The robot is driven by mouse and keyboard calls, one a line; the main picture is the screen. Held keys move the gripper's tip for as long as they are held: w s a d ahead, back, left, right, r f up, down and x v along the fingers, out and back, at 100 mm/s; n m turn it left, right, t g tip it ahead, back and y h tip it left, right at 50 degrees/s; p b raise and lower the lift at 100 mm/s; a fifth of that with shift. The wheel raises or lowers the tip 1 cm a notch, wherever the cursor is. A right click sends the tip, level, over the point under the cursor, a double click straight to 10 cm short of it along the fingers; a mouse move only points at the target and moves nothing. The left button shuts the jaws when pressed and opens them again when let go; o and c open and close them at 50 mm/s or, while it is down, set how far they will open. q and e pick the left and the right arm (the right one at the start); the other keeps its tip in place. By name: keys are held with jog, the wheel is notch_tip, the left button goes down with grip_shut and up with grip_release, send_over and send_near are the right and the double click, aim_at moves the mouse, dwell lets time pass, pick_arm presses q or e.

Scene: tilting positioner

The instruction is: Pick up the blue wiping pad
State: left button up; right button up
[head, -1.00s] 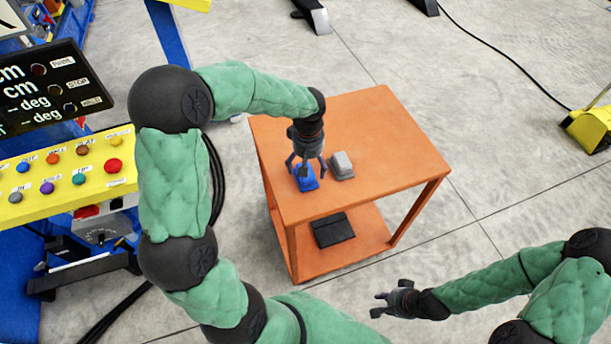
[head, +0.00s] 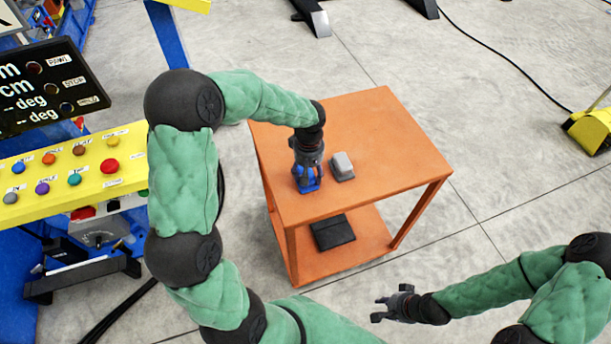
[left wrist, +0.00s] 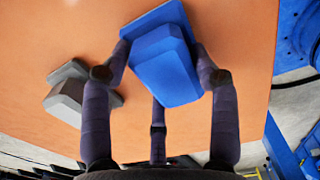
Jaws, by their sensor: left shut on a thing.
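The blue wiping pad (head: 309,185) is at the left part of the orange table's top, under my left gripper (head: 307,178). In the left wrist view the pad (left wrist: 165,65) has a raised blue block on a flat blue base. The fingers of my left gripper (left wrist: 168,75) are shut on the pad, one on each side, with a third finger below it in the picture. I cannot tell whether the pad touches the tabletop. My right gripper (head: 387,304) is open and empty, in front of the table to the lower right.
A grey pad (head: 342,166) lies just right of the blue one; it also shows in the left wrist view (left wrist: 72,95). The orange table (head: 385,140) has clear room at right and a black item (head: 333,232) on its lower shelf. A yellow button panel (head: 70,170) stands at left.

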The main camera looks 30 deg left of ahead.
pick_arm(q)
jog(key=shift+r, duration=0.1)
jog(key=shift+r+p, duration=0.35)
jog(key=shift+r, duration=0.25)
jog(key=r, duration=0.1)
jog(key=r+p, duration=0.1)
jog(key=shift+s+r, duration=0.2)
jog(key=shift+r, duration=0.1)
jog(key=s+r+p, duration=0.3)
jog(key=s+r, duration=0.6)
jog(key=s, duration=0.4)
jog(key=shift+s, duration=0.3)
